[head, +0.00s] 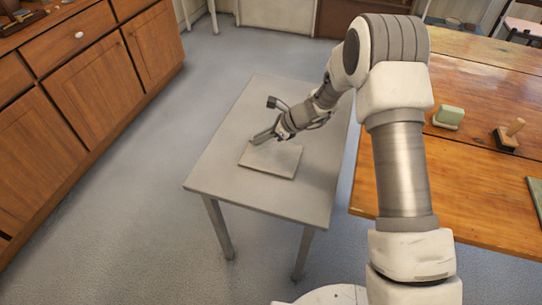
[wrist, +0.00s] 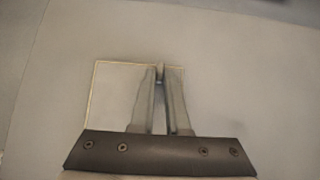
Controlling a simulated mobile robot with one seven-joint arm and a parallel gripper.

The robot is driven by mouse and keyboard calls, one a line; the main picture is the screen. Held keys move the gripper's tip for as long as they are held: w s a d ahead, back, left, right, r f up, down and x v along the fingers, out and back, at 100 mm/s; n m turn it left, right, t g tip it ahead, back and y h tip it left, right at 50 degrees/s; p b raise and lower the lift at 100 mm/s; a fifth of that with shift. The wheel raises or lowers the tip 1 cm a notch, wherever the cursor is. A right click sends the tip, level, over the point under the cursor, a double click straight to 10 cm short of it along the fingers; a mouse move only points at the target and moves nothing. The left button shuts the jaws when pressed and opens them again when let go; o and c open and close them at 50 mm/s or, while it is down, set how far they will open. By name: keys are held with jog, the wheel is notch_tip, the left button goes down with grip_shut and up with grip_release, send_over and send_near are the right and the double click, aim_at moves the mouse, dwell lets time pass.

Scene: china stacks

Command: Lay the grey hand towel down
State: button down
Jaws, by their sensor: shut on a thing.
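The grey hand towel (head: 272,162) is a flat, folded, pale grey-beige square. It lies on, or just above, the small grey table (head: 238,184); I cannot tell whether its whole underside touches. My gripper (head: 258,138) is over the towel's far part and shut on it. In the wrist view the towel (wrist: 112,98) spreads flat with a light border, mostly left of the fingers. The gripper's fingertips (wrist: 159,73) are close together there, with a small bit of stuff between them. The gripper's body hides the towel's near part in that view.
The grey table is otherwise bare, with free room around the towel. A wooden table (head: 470,165) stands at the right, bearing a pale green block-like thing (head: 448,117) and a dark stand with a wooden peg (head: 510,134). Wooden cabinets (head: 105,85) line the left.

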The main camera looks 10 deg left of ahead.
jog(key=shift+r+p, duration=2.1)
jog(key=shift+r, duration=0.6)
jog(key=shift+d, duration=0.1)
